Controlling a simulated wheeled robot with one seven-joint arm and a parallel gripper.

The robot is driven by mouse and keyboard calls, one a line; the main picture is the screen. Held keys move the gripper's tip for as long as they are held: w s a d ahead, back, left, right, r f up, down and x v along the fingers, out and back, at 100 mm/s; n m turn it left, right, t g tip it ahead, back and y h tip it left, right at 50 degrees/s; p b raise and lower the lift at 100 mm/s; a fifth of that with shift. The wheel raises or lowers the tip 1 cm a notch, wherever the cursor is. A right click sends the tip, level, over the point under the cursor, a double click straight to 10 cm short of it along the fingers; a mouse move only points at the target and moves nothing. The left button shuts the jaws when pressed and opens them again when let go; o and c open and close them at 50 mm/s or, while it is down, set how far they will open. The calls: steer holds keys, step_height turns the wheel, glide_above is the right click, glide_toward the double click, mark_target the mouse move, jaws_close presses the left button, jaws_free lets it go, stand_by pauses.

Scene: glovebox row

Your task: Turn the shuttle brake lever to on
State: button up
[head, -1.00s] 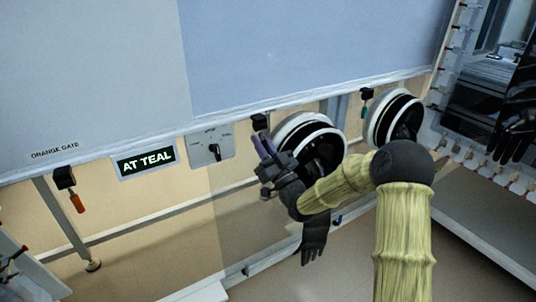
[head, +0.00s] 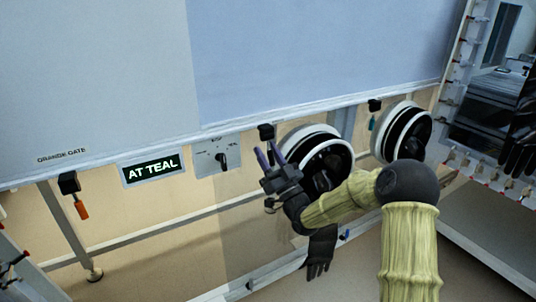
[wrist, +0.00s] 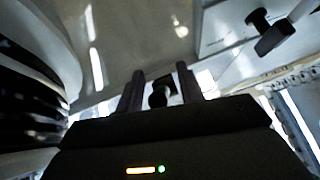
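A grey plate (head: 216,157) below the hood carries a small black turn handle (head: 222,160), standing about upright, with print too small to read fully. The plate's black handle also shows at the upper right of the wrist view (wrist: 274,38). I cannot tell for sure which fitting is the shuttle brake lever. My gripper (head: 264,147) is right of the plate, just below a black box fitting (head: 266,131). In the wrist view its two dark fingers (wrist: 160,74) stand apart, with a black knob-like part (wrist: 159,95) showing between them; contact cannot be told.
Two round glove ports (head: 326,165) (head: 405,133) are right of my gripper, and a black glove (head: 320,250) hangs below. An orange-handled fitting (head: 74,195) hangs at the left. A teal-handled fitting (head: 374,108) is between the ports.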

steer(key=p+v, duration=0.2)
steer(key=v, duration=1.5)
steer(key=shift+s, duration=0.15)
steer(key=shift+f, duration=0.15)
